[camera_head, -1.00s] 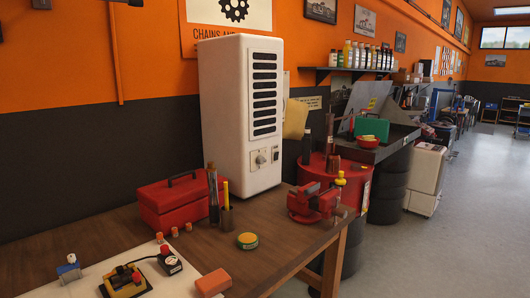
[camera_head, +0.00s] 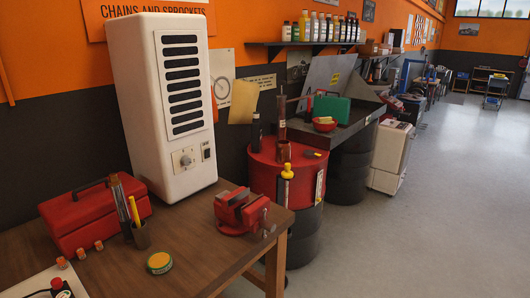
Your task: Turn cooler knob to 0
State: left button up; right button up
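The cooler (camera_head: 163,105) is a tall white box with a column of dark vent slots, standing upright at the back of the wooden workbench (camera_head: 190,262) against the wall. The knob's markings are too small to read. Neither of my grippers shows in the head view.
A red toolbox (camera_head: 90,214), a pen cup (camera_head: 141,236), a yellow-green tin (camera_head: 159,263) and a red vise (camera_head: 243,211) are on the bench. A red drum (camera_head: 268,176) stands right of it. The floor (camera_head: 420,240) at the right is clear.

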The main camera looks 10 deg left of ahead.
aim_at(187, 161)
jog(key=i+l+z, duration=0.2)
jog(key=i, duration=0.35)
jog(key=i+l+z, duration=0.2)
jog(key=i, duration=0.35)
jog(key=i+l+z, duration=0.25)
jog(key=i, duration=0.3)
jog(key=i+u, duration=0.25)
jog(key=u, duration=0.15)
jog(key=i+l+u, duration=0.1)
jog(key=i+u, duration=0.3)
jog(key=i+l+u, duration=0.1)
jog(key=u, duration=0.3)
jog(key=i+l+u, duration=0.25)
jog(key=u, duration=0.15)
